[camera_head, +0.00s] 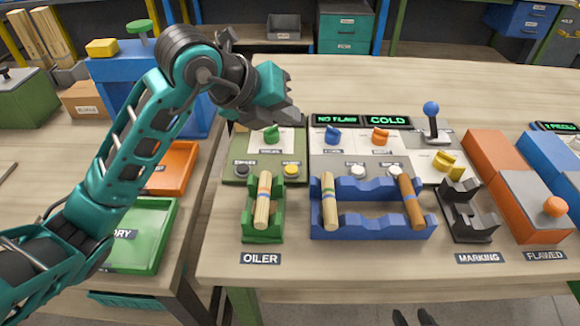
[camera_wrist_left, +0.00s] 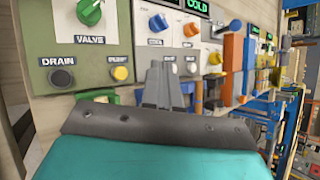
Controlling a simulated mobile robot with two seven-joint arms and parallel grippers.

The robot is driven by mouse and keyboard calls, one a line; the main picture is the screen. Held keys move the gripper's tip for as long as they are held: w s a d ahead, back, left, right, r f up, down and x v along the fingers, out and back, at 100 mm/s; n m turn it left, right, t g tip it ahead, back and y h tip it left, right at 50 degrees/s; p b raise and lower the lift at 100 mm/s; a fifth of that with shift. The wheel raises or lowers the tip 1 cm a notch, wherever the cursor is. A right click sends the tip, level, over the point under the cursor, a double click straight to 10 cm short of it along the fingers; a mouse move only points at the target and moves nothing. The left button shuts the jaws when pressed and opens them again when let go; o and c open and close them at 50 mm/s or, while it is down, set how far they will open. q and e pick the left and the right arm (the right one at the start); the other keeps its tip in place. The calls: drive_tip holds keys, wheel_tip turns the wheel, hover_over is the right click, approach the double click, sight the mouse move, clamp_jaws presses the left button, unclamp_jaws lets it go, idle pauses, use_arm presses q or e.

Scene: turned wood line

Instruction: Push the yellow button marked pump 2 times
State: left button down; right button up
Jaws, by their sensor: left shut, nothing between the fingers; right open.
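The yellow button (camera_head: 291,170) sits at the lower right of the green oiler panel (camera_head: 261,172). It also shows in the left wrist view (camera_wrist_left: 121,73), under a label that seems to read PUMP. My left gripper (camera_head: 290,112) is shut and empty, raised above the panel's back part and apart from the button. In the left wrist view its closed fingers (camera_wrist_left: 158,70) appear just right of the button.
A black drain button (camera_head: 242,170) and a green valve knob (camera_head: 271,134) share the panel. A green cradle (camera_head: 262,232) with a striped wooden piece stands in front. A white panel (camera_head: 357,160) with knobs and buttons adjoins on the right.

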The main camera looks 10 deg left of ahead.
use_arm(q)
drive_tip(key=shift+f, duration=0.15)
use_arm(e)
drive_tip(key=shift+f, duration=0.1)
use_arm(q)
drive_tip(key=b, duration=0.6)
hover_over(287, 170)
wheel_tip(287, 170, down, 7)
drive_tip(key=shift+f, duration=0.15)
drive_tip(key=shift+f+b, duration=0.6)
drive_tip(key=shift+f, duration=0.05)
use_arm(e)
drive_tip(key=shift+y, duration=0.5)
drive_tip(key=shift+w+a+f, duration=0.4)
drive_tip(key=shift+a+f, duration=0.25)
drive_tip(key=shift+f, duration=0.05)
drive_tip(key=shift+w+a+f, duration=0.4)
drive_tip(key=shift+a+f, duration=0.25)
drive_tip(key=shift+f, duration=0.05)
drive_tip(key=shift+s+f, duration=0.1)
drive_tip(key=shift+f, duration=0.05)
use_arm(q)
drive_tip(key=shift+f, duration=0.4)
use_arm(e)
drive_tip(key=shift+f, duration=0.3)
